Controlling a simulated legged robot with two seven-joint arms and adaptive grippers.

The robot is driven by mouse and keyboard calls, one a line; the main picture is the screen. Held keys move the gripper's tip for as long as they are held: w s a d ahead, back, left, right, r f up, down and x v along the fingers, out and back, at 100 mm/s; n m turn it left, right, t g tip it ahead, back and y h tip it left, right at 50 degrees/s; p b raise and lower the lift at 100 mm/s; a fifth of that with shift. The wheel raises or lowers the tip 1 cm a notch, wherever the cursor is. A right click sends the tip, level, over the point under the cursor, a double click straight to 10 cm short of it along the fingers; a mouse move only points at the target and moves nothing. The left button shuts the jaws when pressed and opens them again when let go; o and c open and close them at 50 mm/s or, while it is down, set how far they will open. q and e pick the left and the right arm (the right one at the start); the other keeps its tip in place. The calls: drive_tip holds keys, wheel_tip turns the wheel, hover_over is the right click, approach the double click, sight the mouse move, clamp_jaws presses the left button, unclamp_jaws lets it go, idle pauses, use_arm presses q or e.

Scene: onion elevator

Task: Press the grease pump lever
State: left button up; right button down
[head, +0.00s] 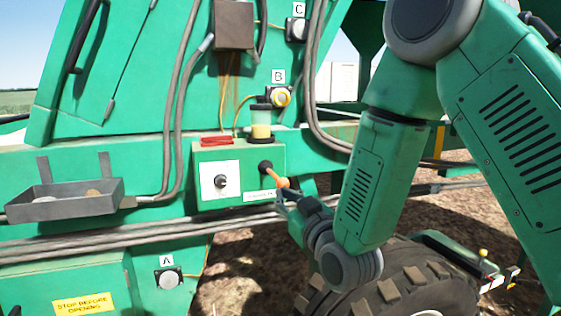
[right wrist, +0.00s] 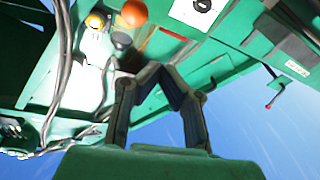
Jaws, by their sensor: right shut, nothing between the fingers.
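The grease pump is a green box (head: 239,163) on the machine's side, with a clear reservoir (head: 261,122) of yellowish grease on top. Its lever (head: 270,171) comes from a black pivot at the box's right side and ends in an orange knob (head: 283,182). The orange knob (right wrist: 133,12) also shows at the top of the right wrist view. My right gripper (head: 284,198) is just below the knob; its fingertips (right wrist: 154,68) meet and hold nothing. In the wrist view a gap shows between fingertips and knob; I cannot tell contact in the head view. My left gripper is out of view.
A grey tray (head: 65,207) hangs left of the pump. Fittings labelled A (head: 168,278), B (head: 277,97) and C (head: 297,29) sit on the panels. Hoses (head: 172,120) and pipes run close by. A large tyre (head: 390,290) stands below my right arm.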

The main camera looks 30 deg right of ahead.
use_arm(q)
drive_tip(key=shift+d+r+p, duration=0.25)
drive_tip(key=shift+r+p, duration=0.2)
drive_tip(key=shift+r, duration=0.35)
use_arm(e)
drive_tip(key=shift+m+h, duration=0.6)
drive_tip(key=shift+h, duration=0.2)
drive_tip(key=d+r, duration=0.2)
drive_tip(key=r, duration=0.2)
drive_tip(key=shift+s+d, duration=0.4)
drive_tip(key=shift+w+g, duration=0.1)
drive_tip(key=shift+g, duration=0.2)
drive_tip(key=r+p, duration=0.2)
hover_over(282, 179)
drive_tip(key=w, duration=0.1)
drive_tip(key=shift+w+a+f, duration=0.15)
drive_tip(key=shift+a+f, duration=0.1)
drive_tip(key=shift+a, duration=0.05)
drive_tip(key=f, duration=0.2)
drive_tip(key=s+f, duration=0.1)
drive_tip(key=shift+d+b, duration=0.25)
drive_tip(key=shift+b, duration=0.1)
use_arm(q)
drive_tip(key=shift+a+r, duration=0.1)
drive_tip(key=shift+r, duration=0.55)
use_arm(e)
drive_tip(key=shift+s+f, duration=0.2)
drive_tip(key=shift+f, duration=0.35)
